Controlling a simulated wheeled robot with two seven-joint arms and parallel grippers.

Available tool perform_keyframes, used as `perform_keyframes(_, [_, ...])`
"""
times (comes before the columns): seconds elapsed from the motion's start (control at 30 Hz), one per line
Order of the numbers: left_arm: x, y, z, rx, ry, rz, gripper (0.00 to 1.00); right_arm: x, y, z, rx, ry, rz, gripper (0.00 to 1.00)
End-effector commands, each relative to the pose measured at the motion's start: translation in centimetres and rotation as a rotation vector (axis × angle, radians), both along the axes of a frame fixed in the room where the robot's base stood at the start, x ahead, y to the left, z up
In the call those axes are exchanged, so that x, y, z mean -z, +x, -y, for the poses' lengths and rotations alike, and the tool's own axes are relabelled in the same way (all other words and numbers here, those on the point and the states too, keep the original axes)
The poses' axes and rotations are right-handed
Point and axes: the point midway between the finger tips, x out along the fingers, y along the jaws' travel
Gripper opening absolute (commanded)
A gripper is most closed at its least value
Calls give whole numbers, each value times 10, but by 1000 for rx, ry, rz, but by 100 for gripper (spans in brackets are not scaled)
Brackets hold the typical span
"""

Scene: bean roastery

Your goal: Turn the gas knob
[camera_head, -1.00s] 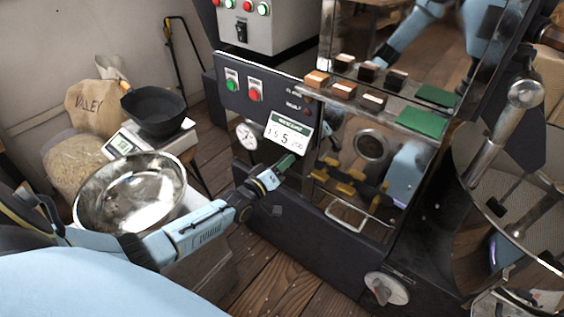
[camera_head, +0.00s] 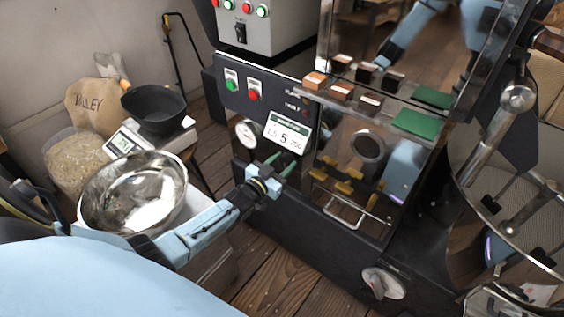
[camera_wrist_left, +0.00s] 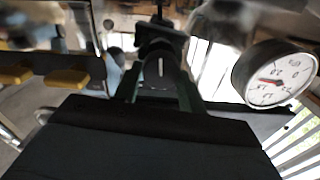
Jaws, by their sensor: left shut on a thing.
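The gas knob (camera_wrist_left: 162,72) is black with a white pointer line. In the left wrist view it sits between the two fingers of my left gripper (camera_wrist_left: 160,90), which is shut on it. In the head view my left gripper (camera_head: 280,164) reaches the dark front panel (camera_head: 268,106) just below a white number card (camera_head: 287,132). Its green fingers show one on each side, and the knob is mostly hidden there. My right gripper is not in view.
A round gauge (camera_head: 246,133) is left of the gripper, close beside it in the wrist view (camera_wrist_left: 275,75). Yellow handles (camera_head: 340,186) and a wire handle (camera_head: 345,222) are to the right. A steel bowl (camera_head: 134,194) stands near my left arm. A grey dial (camera_head: 384,283) is lower right.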

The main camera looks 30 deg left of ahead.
Motion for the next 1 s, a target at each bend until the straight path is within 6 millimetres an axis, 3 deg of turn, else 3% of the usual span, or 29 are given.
perform_keyframes(0.5, [1,-1,2,0,390,30,18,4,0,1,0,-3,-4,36])
perform_keyframes(1.0, [1,-1,3,1,498,39,18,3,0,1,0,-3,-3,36])
